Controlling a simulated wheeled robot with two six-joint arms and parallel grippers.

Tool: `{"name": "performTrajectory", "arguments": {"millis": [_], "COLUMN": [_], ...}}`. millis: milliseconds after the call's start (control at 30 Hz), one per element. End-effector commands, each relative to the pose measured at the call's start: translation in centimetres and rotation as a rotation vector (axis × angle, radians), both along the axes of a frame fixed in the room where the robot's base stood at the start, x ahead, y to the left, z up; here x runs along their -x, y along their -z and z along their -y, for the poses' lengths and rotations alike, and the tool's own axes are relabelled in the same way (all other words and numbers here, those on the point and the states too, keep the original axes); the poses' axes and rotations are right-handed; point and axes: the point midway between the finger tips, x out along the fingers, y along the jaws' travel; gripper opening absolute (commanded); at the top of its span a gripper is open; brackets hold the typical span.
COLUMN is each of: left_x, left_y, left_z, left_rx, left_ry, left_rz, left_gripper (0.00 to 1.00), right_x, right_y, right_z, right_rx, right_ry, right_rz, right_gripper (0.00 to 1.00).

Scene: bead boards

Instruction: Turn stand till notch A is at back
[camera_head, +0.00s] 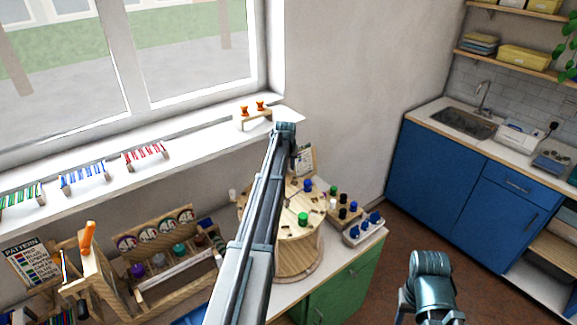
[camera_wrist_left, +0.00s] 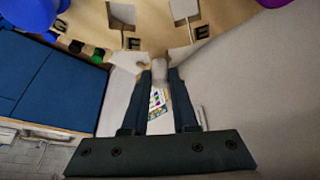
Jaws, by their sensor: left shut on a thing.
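The round wooden stand (camera_head: 297,254) sits on the counter, with blue, green and other coloured pieces around its top. My left arm crosses in front and hides its left part. In the left wrist view, the stand's pale edge (camera_wrist_left: 100,34) shows at the top, with letters that look like G, F and E beside its notches. I cannot make out notch A. My left gripper (camera_wrist_left: 162,76) is shut on a pale peg (camera_wrist_left: 160,68) at the stand's edge. In the head view, part of my right arm shows at lower right; its fingers do not.
A block with dark and green pieces (camera_head: 344,214) and a rack of blue pieces (camera_head: 364,231) stand close right of the stand. A wooden rack with jars (camera_head: 168,268) stands left. A small stand with orange knobs (camera_head: 252,119) is on the sill. A wall rises behind.

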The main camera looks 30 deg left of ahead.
Motion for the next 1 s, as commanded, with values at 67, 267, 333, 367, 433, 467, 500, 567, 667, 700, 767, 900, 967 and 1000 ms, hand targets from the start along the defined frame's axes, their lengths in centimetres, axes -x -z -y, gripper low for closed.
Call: {"name": "performTrajectory", "arguments": {"millis": [67,267,333,367,433,467,500,567,667,700,767,900,967,1000], "left_x": [0.0,0.0,0.0,0.0,0.0,0.0,0.0,-0.1,-0.3,-0.3,-0.5,-0.8,-0.9,-1.0], "left_y": [0.0,0.0,0.0,0.0,0.0,0.0,0.0,0.0,0.0,0.0,0.0,0.0,0.0,0.0], "left_z": [0.0,0.0,0.0,0.0,0.1,0.1,0.2,0.4,0.8,1.0,1.4,2.6,3.1,3.4], "left_rx": [0.000,0.000,0.000,0.000,0.000,0.000,0.000,0.000,0.001,0.001,0.000,0.001,0.000,0.002], "left_ry": [0.000,0.000,0.000,0.001,0.003,0.006,0.011,0.021,0.046,0.060,0.083,0.147,0.178,0.198], "left_rz": [-0.001,-0.001,-0.001,-0.001,-0.001,-0.001,-0.001,-0.001,-0.001,-0.001,-0.001,-0.001,-0.001,0.000], "left_gripper": [0.00,0.00,0.00,0.00,0.00,0.00,0.00,0.00,0.00,0.00,0.00,0.00,0.00,0.00], "right_x": [0.0,0.0,0.0,0.0,0.0,0.0,0.0,0.0,0.0,0.0,0.0,0.0,0.0,0.0], "right_y": [0.0,0.0,0.0,0.0,0.0,0.0,0.0,0.0,0.0,0.0,0.0,0.0,0.0,0.0], "right_z": [0.0,0.0,0.0,0.0,0.0,0.0,0.0,0.0,0.0,0.0,0.0,0.0,0.0,0.0], "right_rx": [0.000,0.000,0.000,0.000,0.000,0.000,0.000,0.000,0.000,0.000,0.000,0.000,0.000,0.000], "right_ry": [0.000,0.000,0.000,0.000,0.000,0.000,0.000,0.000,0.000,0.000,0.000,0.000,0.000,0.000], "right_rz": [0.000,0.000,0.000,0.000,0.000,0.000,0.000,0.000,0.000,0.000,0.000,0.000,0.000,0.000], "right_gripper": [0.50,0.50,0.50,0.50,0.50,0.50,0.50,0.50,0.50,0.50,0.50,0.50,0.50,0.50]}}
